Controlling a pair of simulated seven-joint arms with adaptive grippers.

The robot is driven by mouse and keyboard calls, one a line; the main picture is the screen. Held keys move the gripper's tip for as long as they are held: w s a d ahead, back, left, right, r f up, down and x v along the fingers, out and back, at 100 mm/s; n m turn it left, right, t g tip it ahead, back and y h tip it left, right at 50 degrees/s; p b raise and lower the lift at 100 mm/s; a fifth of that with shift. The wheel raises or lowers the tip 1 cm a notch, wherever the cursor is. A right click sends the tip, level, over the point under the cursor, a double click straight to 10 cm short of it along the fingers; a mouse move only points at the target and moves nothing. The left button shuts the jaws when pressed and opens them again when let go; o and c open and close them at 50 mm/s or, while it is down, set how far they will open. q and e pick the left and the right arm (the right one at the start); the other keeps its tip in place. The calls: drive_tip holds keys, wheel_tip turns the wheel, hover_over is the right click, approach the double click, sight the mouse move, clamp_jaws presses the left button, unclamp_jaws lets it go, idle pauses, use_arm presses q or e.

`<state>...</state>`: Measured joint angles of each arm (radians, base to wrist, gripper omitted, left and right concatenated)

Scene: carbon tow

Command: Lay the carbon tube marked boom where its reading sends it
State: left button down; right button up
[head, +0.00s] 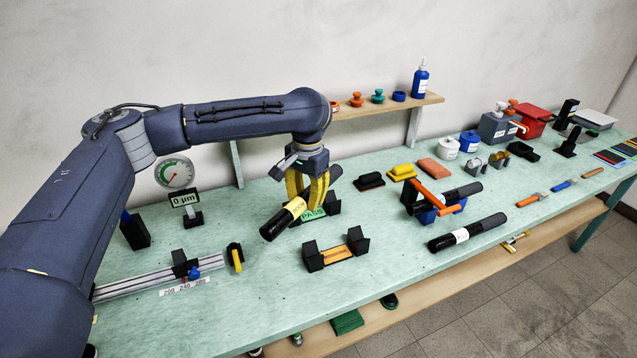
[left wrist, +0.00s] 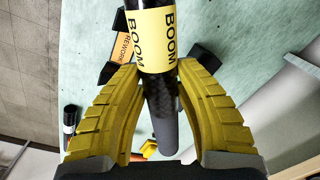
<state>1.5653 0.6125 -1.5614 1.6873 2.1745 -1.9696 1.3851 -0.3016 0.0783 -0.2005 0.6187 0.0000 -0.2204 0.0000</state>
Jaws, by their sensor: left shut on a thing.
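My left gripper (head: 308,200), with yellow fingers, is shut on the black carbon tube with the yellow band (head: 295,206). The left wrist view shows BOOM on the band (left wrist: 153,38). The tube is tilted over the green PASS rest (head: 314,214), whose dark blocks it partly hides. I cannot tell whether it touches them. The REWORK rest (head: 337,254), orange between two dark blocks, is empty in front; it also shows in the left wrist view (left wrist: 122,49). A display (head: 184,199) reads 0 µm, below a round dial gauge (head: 175,173). My right gripper is not in view.
A slide rail with a scale (head: 150,283) lies at the front left. A black tube with a white band (head: 467,234) lies to the right, near an orange and blue tool (head: 432,200). Yellow and orange blocks lie behind. Bare bench (head: 385,275) shows right of the REWORK rest.

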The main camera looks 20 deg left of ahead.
use_arm(q)
drive_tip(key=w+a+f+m, duration=0.1)
drive_tip(key=w+f+m, duration=0.2)
drive_tip(key=w, duration=0.4)
drive_tip(key=w+a+f+m+t, duration=0.1)
drive_tip(key=w+f+m, duration=0.1)
drive_tip(key=w, duration=0.4)
drive_tip(key=shift+w+a+f+m, duration=0.3)
drive_tip(key=shift+w+f+m, duration=0.1)
drive_tip(key=shift+m, duration=0.4)
drive_tip(key=shift+s+f+y, duration=0.1)
drive_tip(key=shift+y, duration=0.2)
drive_tip(key=shift+f, duration=2.85)
drive_tip(key=shift+f, duration=0.5)
drive_tip(key=shift+c, duration=1.6)
unclamp_jaws()
drive_tip(key=shift+r, duration=0.1)
